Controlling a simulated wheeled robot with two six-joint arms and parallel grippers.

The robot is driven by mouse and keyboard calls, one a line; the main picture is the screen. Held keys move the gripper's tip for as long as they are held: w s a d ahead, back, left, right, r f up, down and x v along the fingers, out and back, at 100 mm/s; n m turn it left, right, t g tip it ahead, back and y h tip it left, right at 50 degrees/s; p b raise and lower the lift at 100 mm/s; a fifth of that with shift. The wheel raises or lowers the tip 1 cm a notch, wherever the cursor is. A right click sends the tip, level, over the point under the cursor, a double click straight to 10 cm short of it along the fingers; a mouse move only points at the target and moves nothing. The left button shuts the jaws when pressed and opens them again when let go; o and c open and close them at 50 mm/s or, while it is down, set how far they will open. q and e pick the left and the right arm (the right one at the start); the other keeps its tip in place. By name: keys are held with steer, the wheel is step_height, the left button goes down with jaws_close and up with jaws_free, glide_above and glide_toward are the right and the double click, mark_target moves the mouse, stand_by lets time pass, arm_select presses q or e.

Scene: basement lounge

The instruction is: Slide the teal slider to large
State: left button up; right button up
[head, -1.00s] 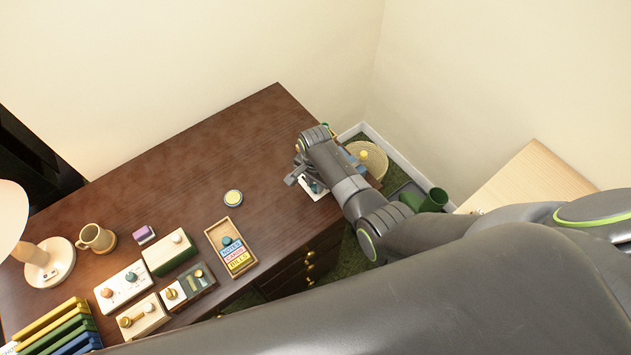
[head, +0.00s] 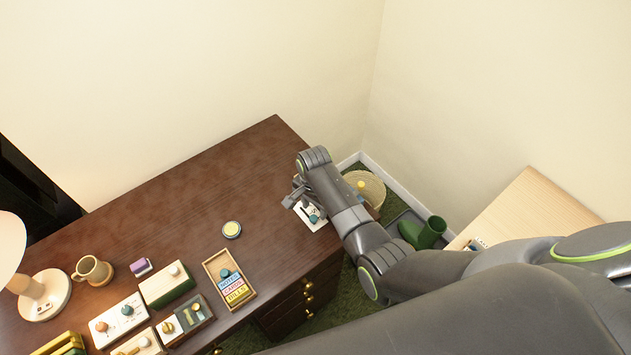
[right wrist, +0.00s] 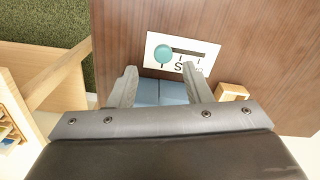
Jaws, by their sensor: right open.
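A white slider plate (head: 321,222) lies at the right end of the dark desk, partly hidden by my right arm in the head view. In the right wrist view the plate (right wrist: 207,47) carries a round teal slider knob (right wrist: 163,53) at the left end of a dark slot (right wrist: 191,51). A letter S shows below the slot; the other lettering is partly hidden by a finger. My right gripper (right wrist: 160,84) is open, its fingers apart below the knob in the picture and not closed on it. It also shows above the plate in the head view (head: 297,195). My left gripper is not in view.
Left of the plate are a wooden tray with colored labels (head: 214,261), a round yellow-topped tin (head: 231,230), several control boxes, a mug (head: 92,270) and a lamp (head: 43,294). A green boot (head: 432,232) stands beyond the desk's right edge. The desk's middle is clear.

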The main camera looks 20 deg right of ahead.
mark_target(315, 219)
step_height(315, 219, up, 13)
steer(key=shift+b, duration=0.35)
steer(key=shift+s+d+f, duration=0.1)
steer(key=shift+f, duration=0.1)
